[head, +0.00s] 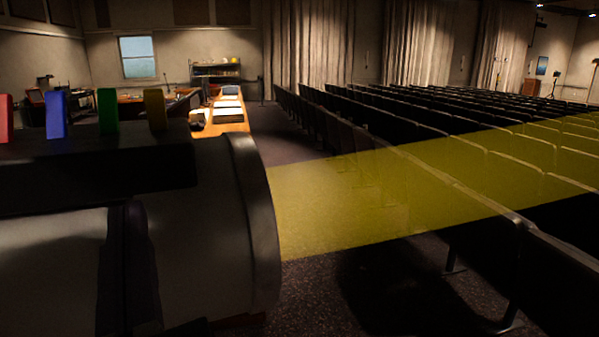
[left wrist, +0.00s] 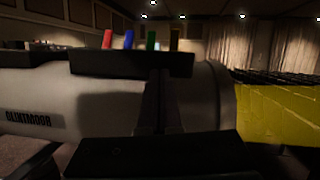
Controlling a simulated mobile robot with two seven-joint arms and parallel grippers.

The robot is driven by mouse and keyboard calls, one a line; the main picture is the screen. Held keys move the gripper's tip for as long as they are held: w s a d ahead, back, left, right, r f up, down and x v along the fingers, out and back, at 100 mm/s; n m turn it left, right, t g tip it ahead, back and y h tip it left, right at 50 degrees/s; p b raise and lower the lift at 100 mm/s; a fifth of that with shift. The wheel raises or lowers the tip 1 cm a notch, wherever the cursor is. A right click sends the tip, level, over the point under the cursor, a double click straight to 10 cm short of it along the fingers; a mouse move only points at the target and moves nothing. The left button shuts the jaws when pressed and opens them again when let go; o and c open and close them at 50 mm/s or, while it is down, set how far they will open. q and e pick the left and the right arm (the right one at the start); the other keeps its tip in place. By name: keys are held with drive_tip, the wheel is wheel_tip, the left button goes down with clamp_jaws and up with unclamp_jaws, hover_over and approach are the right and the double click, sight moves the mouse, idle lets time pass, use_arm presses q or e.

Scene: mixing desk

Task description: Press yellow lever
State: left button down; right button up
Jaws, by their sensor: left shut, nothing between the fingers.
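The yellow lever (head: 155,109) is the rightmost of the coloured levers on the black box (head: 95,172) on top of a big grey spotlight (head: 215,240). It stands upright and also shows in the left wrist view (left wrist: 174,38). My left gripper (head: 127,208), dark and hard to make out, is in front of the spotlight body, below the box and the yellow lever. In the left wrist view its fingers (left wrist: 158,76) are together and empty, pointing up toward the box. I cannot tell whether they touch it. My right gripper is in neither view.
Red (head: 4,118), blue (head: 56,115) and green (head: 107,111) levers stand left of the yellow one. A yellow beam (head: 340,205) leaves the spotlight's right end over rows of dark seats (head: 430,125). A wooden desk (head: 230,118) stands behind. The space above the levers is clear.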

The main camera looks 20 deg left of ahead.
use_arm(q)
drive_tip(key=d+m+t+b, duration=0.1)
drive_tip(key=d+m+t, duration=0.1)
drive_tip(key=d, duration=0.1)
drive_tip(key=shift+r, duration=0.15)
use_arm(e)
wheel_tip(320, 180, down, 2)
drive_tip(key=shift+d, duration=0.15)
use_arm(q)
drive_tip(key=shift+a, duration=0.1)
drive_tip(key=p, duration=0.4)
approach(155, 96)
drive_tip(key=x, duration=0.5)
drive_tip(key=shift+w+a+r, duration=0.1)
drive_tip(key=shift+w+a, duration=0.05)
drive_tip(key=shift+a, duration=0.05)
drive_tip(key=shift+w+a+r, duration=0.2)
drive_tip(key=shift+w+a, duration=0.25)
drive_tip(key=shift+w, duration=0.05)
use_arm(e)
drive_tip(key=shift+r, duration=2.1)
use_arm(q)
drive_tip(key=shift+r+p, duration=0.1)
drive_tip(key=shift+p, duration=0.2)
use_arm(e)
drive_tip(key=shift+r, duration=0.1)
